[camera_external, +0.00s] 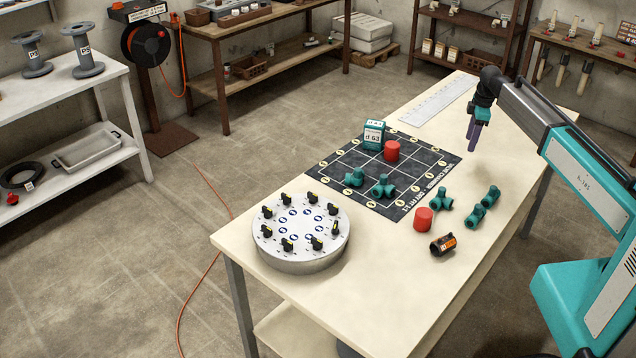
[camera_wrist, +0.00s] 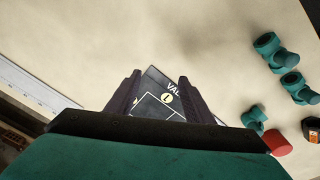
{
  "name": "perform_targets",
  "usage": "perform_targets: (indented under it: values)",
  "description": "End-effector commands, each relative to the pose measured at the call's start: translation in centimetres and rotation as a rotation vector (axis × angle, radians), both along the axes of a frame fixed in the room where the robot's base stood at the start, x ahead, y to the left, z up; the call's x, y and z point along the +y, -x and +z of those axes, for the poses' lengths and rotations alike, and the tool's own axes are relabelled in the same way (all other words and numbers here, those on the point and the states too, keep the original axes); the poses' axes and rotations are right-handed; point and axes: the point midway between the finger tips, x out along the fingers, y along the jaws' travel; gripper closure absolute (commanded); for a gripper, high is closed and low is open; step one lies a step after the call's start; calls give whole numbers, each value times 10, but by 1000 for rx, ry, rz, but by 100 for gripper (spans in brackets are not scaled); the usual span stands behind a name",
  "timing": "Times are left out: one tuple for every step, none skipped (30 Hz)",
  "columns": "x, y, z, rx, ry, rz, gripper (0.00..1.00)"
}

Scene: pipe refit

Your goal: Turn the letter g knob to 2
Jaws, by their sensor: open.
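A round grey knob panel (camera_external: 300,255) stands at the near left end of the table. Several black knobs with yellow marks stand in a ring on its white top, such as one at the left (camera_external: 268,212). The letters by the knobs are too small to read, so I cannot tell which is g. My gripper (camera_external: 474,150) hangs over the right side of the table, beyond the dark mat and far from the panel. In the wrist view its two fingers (camera_wrist: 162,90) are apart with nothing between them. The knob panel is not in the wrist view.
A dark gridded mat (camera_external: 330,170) bears green fittings (camera_external: 383,187), a red cylinder (camera_external: 391,151) and a green box (camera_external: 374,135). More green fittings (camera_external: 476,214), another red cylinder (camera_external: 423,219) and an orange-black part (camera_external: 443,245) lie right of it. Bare table lies before these.

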Motion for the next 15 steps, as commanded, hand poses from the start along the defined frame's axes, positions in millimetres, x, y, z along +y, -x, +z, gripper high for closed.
perform_targets:
  values:
    - [26,2,5,3,-13,44,52]
    - [40,5,8,7,-22,70,52]
    - [58,8,12,11,-32,102,52]
    - [72,11,15,14,-39,127,52]
    - [85,14,18,17,-48,152,52]
    - [103,19,22,21,-59,184,52]
    - [116,23,24,25,-66,209,52]
    - [129,27,27,28,-74,235,52]
    - [147,33,31,34,-84,268,52]
    - [159,37,34,37,-92,292,52]
    - [173,42,37,40,-100,318,52]
    - [190,49,42,44,-110,352,52]
    - [203,54,45,48,-118,378,52]
    - [215,60,48,52,-127,402,52]
    - [232,68,52,58,-137,437,52]
